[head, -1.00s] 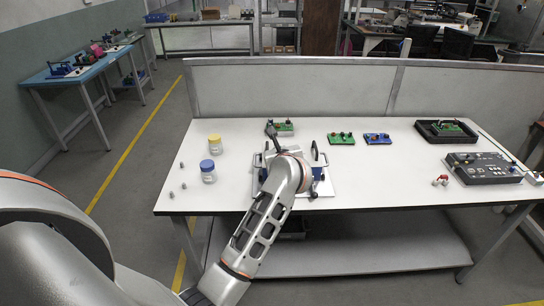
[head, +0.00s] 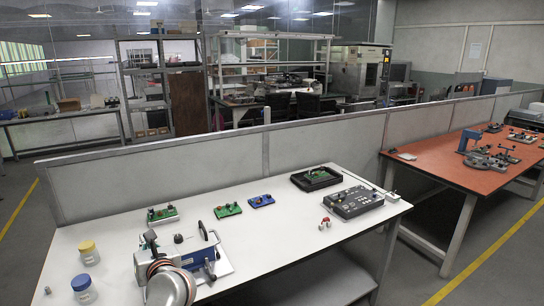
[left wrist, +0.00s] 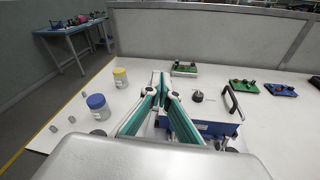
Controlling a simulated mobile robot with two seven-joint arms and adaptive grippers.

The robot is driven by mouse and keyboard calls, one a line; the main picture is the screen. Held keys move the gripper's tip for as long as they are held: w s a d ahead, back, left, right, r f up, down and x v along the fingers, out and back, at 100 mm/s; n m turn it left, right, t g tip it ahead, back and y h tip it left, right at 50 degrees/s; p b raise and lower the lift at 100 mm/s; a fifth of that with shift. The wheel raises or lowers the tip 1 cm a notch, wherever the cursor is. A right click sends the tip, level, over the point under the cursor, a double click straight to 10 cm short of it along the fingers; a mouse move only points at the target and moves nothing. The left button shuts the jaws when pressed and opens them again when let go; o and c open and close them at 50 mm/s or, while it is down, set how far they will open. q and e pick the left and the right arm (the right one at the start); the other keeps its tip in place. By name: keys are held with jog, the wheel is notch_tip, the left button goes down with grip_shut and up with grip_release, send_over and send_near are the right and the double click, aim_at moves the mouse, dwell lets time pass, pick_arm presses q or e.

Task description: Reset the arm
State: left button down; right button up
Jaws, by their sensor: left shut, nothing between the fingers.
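My left arm comes in at the bottom of the head view, and my left gripper (head: 150,238) is above the left part of the white table (head: 290,240). In the left wrist view its green-lined fingers (left wrist: 162,82) meet at the tips with nothing between them. Close beside it is a blue-sided device (head: 205,258) with a black handle and a dark knob; my arm hides part of it. The device also shows right of the fingers in the wrist view (left wrist: 215,118). My right gripper is in neither view.
A yellow-lidded jar (head: 89,252) and a blue-lidded jar (head: 83,288) stand at the left. Green boards (head: 162,214) (head: 227,210), a blue board (head: 261,201), a black tray (head: 315,179) and a grey control box (head: 353,201) lie further back. A partition (head: 215,165) runs behind.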

pick_arm(q)
jog(key=s+d+f+m+t+h, duration=0.3)
jog(key=s+d+f+m+h, duration=0.3)
jog(key=m, duration=0.9)
jog(key=s+d+f+m+t+h, duration=0.45)
jog(key=s+d+m, duration=0.3)
jog(key=m, duration=0.85)
jog(key=s+d+f+m+g+h, duration=0.2)
jog(key=s+f+m+g, duration=0.7)
jog(key=s+f+m, duration=0.6)
jog(key=s+f, duration=0.3)
jog(key=f, duration=0.3)
jog(key=shift+s+d+f, duration=0.2)
jog(key=shift+d+f, duration=0.1)
jog(key=shift+w+d, duration=0.1)
jog(key=shift+w, duration=0.05)
